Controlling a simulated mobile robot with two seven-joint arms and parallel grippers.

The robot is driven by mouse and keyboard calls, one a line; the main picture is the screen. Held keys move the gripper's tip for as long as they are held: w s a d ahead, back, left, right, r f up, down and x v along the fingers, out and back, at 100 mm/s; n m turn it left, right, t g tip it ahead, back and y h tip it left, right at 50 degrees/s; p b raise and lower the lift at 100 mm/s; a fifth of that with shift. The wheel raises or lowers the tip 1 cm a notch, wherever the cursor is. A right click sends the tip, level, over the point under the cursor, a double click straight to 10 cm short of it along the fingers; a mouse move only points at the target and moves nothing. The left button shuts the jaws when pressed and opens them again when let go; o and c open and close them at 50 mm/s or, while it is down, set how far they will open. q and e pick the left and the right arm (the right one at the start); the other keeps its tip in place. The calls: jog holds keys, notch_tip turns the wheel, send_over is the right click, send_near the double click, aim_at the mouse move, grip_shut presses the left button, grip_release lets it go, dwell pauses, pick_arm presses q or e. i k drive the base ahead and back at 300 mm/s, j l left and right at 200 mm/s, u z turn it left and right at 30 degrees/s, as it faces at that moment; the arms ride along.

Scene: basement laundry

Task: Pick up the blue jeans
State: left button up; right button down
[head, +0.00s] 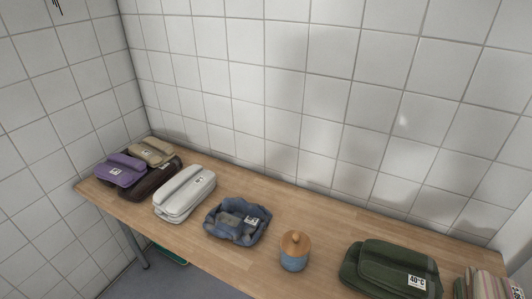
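The blue jeans (237,221) lie as a crumpled, folded denim bundle with a small pale label, near the middle of the wooden table (330,220) in the head view. They rest on the tabletop with nothing on top of them. Neither of my grippers can be made out in this view, and nothing is seen touching the jeans.
Left of the jeans lie white (184,193), dark brown (150,183), purple (121,170) and beige (152,151) folded bundles. To the right stand a blue jar with a wooden lid (294,254), a green bundle (390,269) and a striped bundle (484,285). Tiled walls close the back and left.

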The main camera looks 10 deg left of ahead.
aim_at(243, 222)
jog(key=i+u, duration=0.15)
jog(key=u, duration=0.25)
jog(key=i+u, duration=0.15)
jog(key=u, duration=0.2)
jog(key=i+l+u, duration=0.15)
jog(key=u, duration=0.25)
